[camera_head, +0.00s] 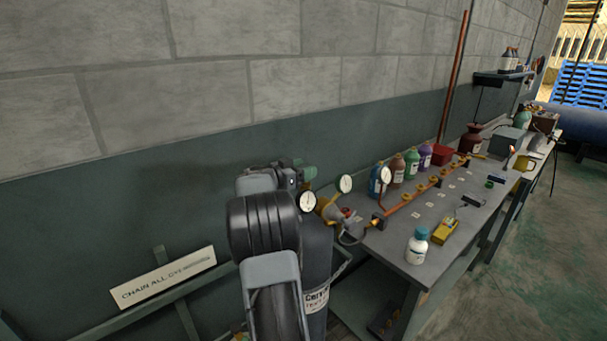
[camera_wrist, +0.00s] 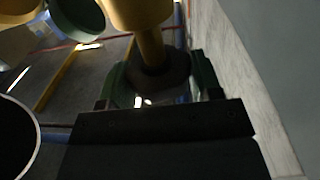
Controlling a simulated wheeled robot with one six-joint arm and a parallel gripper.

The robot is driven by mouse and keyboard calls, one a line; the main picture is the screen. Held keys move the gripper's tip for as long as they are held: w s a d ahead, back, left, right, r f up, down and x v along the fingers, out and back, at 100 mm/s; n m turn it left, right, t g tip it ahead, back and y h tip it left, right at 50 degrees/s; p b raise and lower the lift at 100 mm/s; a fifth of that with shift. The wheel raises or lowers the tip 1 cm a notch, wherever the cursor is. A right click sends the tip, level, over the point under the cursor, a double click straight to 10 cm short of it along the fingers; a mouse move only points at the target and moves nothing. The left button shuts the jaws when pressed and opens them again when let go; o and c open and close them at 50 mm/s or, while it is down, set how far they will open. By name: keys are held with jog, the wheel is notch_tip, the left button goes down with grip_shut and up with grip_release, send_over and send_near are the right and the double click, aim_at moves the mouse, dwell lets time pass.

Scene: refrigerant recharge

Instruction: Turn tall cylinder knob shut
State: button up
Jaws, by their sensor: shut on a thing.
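The tall cylinder (camera_head: 318,250) is dark grey with a white label and stands left of the workbench, partly hidden behind my arm. My gripper (camera_head: 302,173) is at the cylinder's top, beside the brass valve and a round gauge (camera_head: 307,201). In the wrist view my gripper (camera_wrist: 158,82) has a green finger on each side of a dark round knob (camera_wrist: 160,72). It is shut on this knob, at the end of a brass stem (camera_wrist: 150,45). The knob's turn angle cannot be told.
The workbench (camera_head: 400,239) carries a copper pipe (camera_head: 420,193), bottles, a yellow meter (camera_head: 444,231) and a white bottle with a teal cap (camera_head: 417,246). The wall and a sign (camera_head: 162,277) are close behind the cylinder. Open floor (camera_head: 530,255) lies to the right.

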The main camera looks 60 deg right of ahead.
jog(key=f+m+g+b, duration=0.1)
jog(key=b, duration=0.2)
jog(key=shift+g+y, duration=0.3)
jog(key=shift+y, duration=0.1)
jog(key=shift+w+r+m+g+y+b, duration=0.1)
jog(key=shift+r+m+g+y+b, duration=0.15)
jog(key=shift+m+g+y+b, duration=0.55)
jog(key=m+g+y+p, duration=0.2)
jog(key=g, duration=0.1)
jog(key=shift+d+r+m+g, duration=0.1)
jog(key=shift+r+m+g, duration=0.2)
jog(key=shift+r+m, duration=0.1)
jog(key=shift+m+g+y+p, duration=0.6)
jog(key=shift+y+p, duration=0.1)
jog(key=shift+y, duration=0.2)
jog(key=shift+f+m+y, duration=0.15)
jog(key=shift+m+y, duration=0.15)
jog(key=shift+y, duration=0.1)
jog(key=o, duration=0.9)
